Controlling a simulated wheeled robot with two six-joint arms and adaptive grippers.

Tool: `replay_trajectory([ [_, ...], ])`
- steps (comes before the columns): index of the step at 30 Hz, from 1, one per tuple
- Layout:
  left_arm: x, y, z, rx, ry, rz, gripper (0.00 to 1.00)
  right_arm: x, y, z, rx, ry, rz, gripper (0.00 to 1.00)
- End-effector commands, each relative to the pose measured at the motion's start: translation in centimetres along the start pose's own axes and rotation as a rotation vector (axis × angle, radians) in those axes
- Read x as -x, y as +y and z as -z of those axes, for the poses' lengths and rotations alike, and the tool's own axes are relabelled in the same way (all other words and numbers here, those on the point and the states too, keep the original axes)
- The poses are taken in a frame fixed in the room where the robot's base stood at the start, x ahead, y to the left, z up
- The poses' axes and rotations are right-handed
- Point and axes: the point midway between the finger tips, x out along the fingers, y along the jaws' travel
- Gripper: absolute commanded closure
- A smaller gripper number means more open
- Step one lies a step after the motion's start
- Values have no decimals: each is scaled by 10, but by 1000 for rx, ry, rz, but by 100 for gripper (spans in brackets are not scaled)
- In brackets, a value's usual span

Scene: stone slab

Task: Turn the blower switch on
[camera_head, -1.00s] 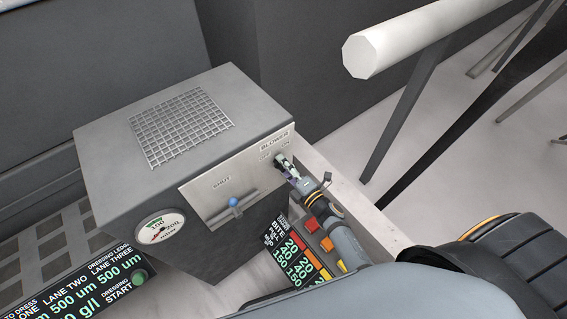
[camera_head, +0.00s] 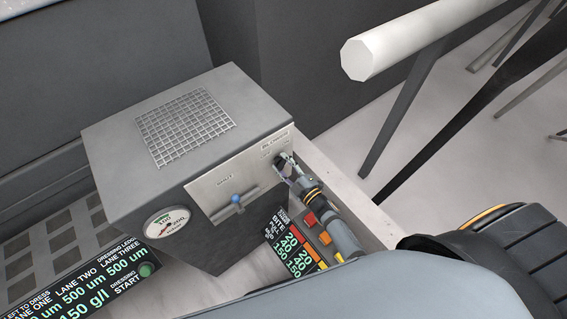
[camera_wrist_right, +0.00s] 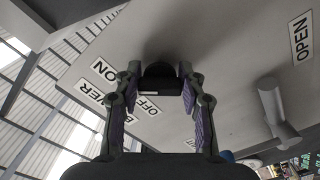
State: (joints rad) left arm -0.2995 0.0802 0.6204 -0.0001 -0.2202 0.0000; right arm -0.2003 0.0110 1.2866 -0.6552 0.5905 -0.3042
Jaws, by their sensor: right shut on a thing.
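The blower switch is a black knob (camera_wrist_right: 160,80) on the pale front panel (camera_head: 210,190) of a grey box. In the right wrist view it sits between my right fingertips, with ON and OFF labels on the panel beside it. My right gripper (camera_head: 282,163) is shut on this knob at the panel's right end, under the BLOWER label. It also shows in the right wrist view (camera_wrist_right: 160,76). In the head view the gripper mostly hides the knob, and I cannot tell which way it is set. My left gripper is not in view.
A blue-tipped shutter lever (camera_head: 236,199) is left of the switch. A round gauge (camera_head: 167,223) is on the box's front corner. Lit displays (camera_head: 100,283) and coloured buttons (camera_head: 317,229) lie below. A thick white bar (camera_head: 420,38) crosses the upper right.

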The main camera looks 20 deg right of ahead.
Motion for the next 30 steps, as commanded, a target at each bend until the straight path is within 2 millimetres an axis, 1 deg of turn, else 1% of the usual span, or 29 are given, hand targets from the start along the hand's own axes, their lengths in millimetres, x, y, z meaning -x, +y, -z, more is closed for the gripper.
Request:
replay_trajectory([
  [17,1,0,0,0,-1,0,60,0,0,0,-29,0,-1,91],
  [18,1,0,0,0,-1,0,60,0,0,0,-29,0,-1,54],
  [21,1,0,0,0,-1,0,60,0,0,0,-28,0,-1,41],
  [22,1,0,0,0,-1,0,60,0,0,0,-28,0,-1,37],
  [23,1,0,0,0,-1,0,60,0,0,0,-28,0,-1,36],
  [30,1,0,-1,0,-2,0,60,0,0,0,-27,0,0,36],
])
